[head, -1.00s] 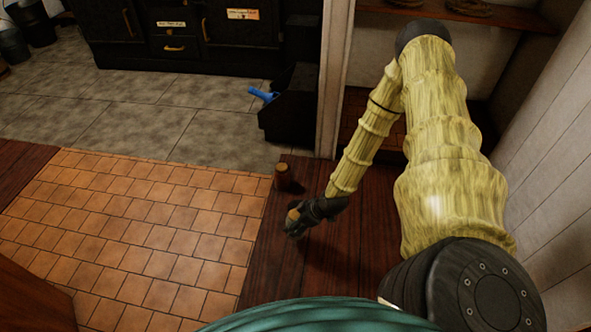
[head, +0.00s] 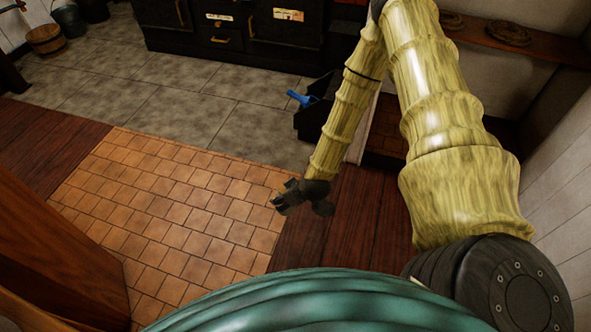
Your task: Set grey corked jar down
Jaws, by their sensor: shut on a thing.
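My gripper (head: 280,204) is in the middle of the head view, at the end of the arm coming down from the upper right. It is shut on the grey corked jar. The dark fingers cover the jar almost entirely, so its shape and tilt cannot be made out. The gripper shows against the border between the orange tiled floor (head: 170,215) and the dark red planks (head: 350,215). How high it is above the floor is hard to tell.
A black stove (head: 240,45) stands at the back. A dark bin with a blue handle (head: 300,98) is behind the forearm. A wooden cabinet (head: 60,240) is at the lower left, and buckets (head: 47,40) are at the far left. The tiles are clear.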

